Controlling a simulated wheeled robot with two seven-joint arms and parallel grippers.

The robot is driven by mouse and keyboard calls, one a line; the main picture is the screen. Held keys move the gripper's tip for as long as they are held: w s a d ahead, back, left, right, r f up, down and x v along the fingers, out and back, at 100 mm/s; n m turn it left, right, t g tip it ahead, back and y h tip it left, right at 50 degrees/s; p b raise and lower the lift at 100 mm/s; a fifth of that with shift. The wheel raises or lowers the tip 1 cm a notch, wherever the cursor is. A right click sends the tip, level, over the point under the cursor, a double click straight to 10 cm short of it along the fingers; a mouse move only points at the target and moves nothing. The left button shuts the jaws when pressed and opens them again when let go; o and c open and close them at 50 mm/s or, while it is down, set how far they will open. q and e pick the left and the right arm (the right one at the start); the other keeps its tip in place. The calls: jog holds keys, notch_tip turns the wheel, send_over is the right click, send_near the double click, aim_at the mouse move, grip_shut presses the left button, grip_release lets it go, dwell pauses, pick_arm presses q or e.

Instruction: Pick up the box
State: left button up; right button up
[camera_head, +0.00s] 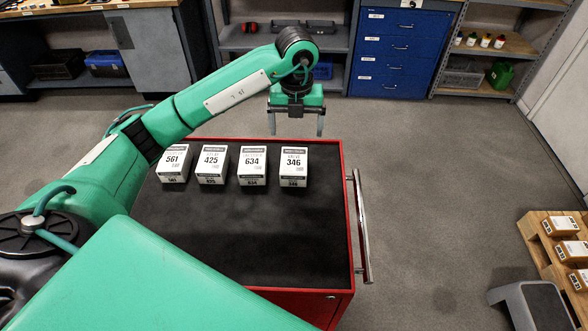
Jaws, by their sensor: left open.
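Several white boxes with black print stand in a row on the black top of a red cart (344,220). From left to right they are box 561 (174,163), box 425 (212,164), box 634 (252,165) and box 346 (294,166). My left gripper (296,130) points down, open and empty, at the cart's far edge. In the picture it is just above box 346, apart from it. Which box the task means cannot be told. My right gripper is not in view.
The front of the cart top is clear. A handle (361,225) runs along its right side. At right, a wooden pallet (541,236) holds brown boxes beside a grey step stool (533,303). A blue drawer cabinet (402,50) and shelves line the back.

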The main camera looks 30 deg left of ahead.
aim_at(294, 158)
pick_arm(q)
notch_tip(294, 158, down, 8)
jog(key=shift+r+p, duration=0.2)
jog(key=shift+p, duration=0.85)
jog(key=shift+s+a+f+p, duration=0.1)
jog(key=shift+f+p, duration=0.45)
jog(key=shift+p, duration=0.05)
notch_tip(294, 158, down, 3)
jog(key=shift+a+f+p, duration=0.15)
jog(key=shift+f+p, duration=0.05)
jog(key=shift+p, duration=0.65)
jog(key=shift+f, duration=0.4)
jog(key=shift+c, duration=0.4)
jog(key=c, duration=1.1)
jog(key=shift+c, duration=0.2)
jog(key=shift+r, duration=0.15)
